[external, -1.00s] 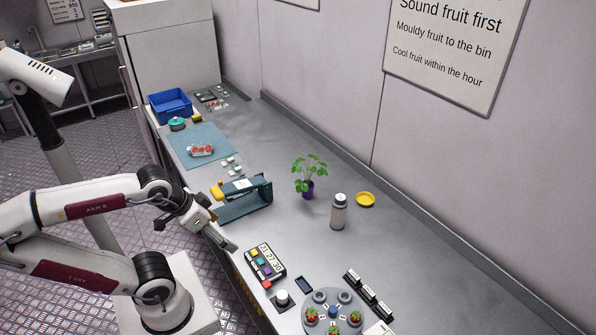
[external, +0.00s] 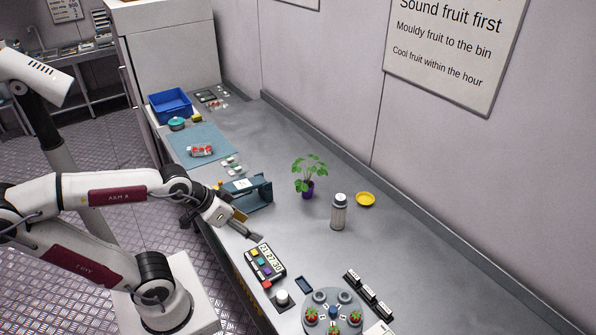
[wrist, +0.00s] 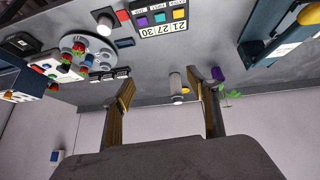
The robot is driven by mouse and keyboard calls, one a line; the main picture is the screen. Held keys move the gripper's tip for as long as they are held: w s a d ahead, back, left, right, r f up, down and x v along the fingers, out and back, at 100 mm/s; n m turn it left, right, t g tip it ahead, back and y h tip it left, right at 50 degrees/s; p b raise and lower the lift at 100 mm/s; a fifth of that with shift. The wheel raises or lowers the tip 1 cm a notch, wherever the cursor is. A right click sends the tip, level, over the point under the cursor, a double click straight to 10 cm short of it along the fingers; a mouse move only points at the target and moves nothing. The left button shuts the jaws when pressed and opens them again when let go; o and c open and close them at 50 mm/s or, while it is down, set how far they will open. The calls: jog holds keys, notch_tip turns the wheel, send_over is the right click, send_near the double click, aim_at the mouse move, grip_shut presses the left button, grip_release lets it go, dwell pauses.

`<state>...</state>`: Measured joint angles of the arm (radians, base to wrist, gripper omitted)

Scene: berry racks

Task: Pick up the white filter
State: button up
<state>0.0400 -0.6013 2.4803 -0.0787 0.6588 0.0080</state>
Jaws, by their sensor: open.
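I cannot tell for sure which thing is the white filter. Small white pieces (external: 234,166) lie on the counter between the blue mat and the blue-grey stand, too small to make out. A white round knob-like piece (external: 282,296) sits on a dark base near the front edge. My gripper (external: 250,231) is above the counter, between the blue-grey stand (external: 262,190) and the panel with coloured buttons (external: 265,263). In the wrist view my gripper (wrist: 161,82) is open, with nothing between its fingers.
A grey shaker bottle (external: 338,213), a plant in a purple pot (external: 307,188) and a yellow dish (external: 366,199) stand farther back. A round rack with strawberries (external: 345,325) is at the front. A blue mat (external: 190,138) and blue bin (external: 170,103) are at the far end. The middle right counter is clear.

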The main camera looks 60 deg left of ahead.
jog(key=w+d+f+n+t, duration=0.1)
jog(key=w+d+t, duration=0.1)
jog(key=w, duration=0.7)
jog(key=w+d+f+n+t, duration=0.1)
jog(key=w+d+t, duration=0.15)
jog(key=w, duration=0.65)
jog(key=n+t+y, duration=0.2)
jog(key=t+y, duration=0.1)
send_near(336, 208)
jog(key=w+d+r, duration=0.1)
jog(key=w+d, duration=0.1)
jog(key=w, duration=0.3)
jog(key=shift+w+a+f+n+t+y, duration=0.1)
jog(key=shift+w+a+f+t+y, duration=0.05)
jog(key=shift+f+y, duration=0.3)
jog(key=shift+w+a+f+n+t+y, duration=0.1)
jog(key=shift+a+f+t+y, duration=0.05)
jog(key=shift+f+y, duration=0.25)
jog(key=shift+w+a+f+n+t+y, duration=0.1)
jog(key=shift+w+f+t+y, duration=0.05)
jog(key=shift+f+y, duration=0.3)
jog(key=shift+s+a+f+t+y, duration=0.2)
jog(key=shift+f+t+y, duration=0.1)
jog(key=shift+f+y, duration=0.2)
jog(key=shift+s+a+f+t+y, duration=0.15)
jog(key=shift+s+f+t+y, duration=0.15)
jog(key=shift+y, duration=0.2)
jog(key=shift+w, duration=0.1)
jog(key=shift+x, duration=1.25)
jog(key=shift+a, duration=0.1)
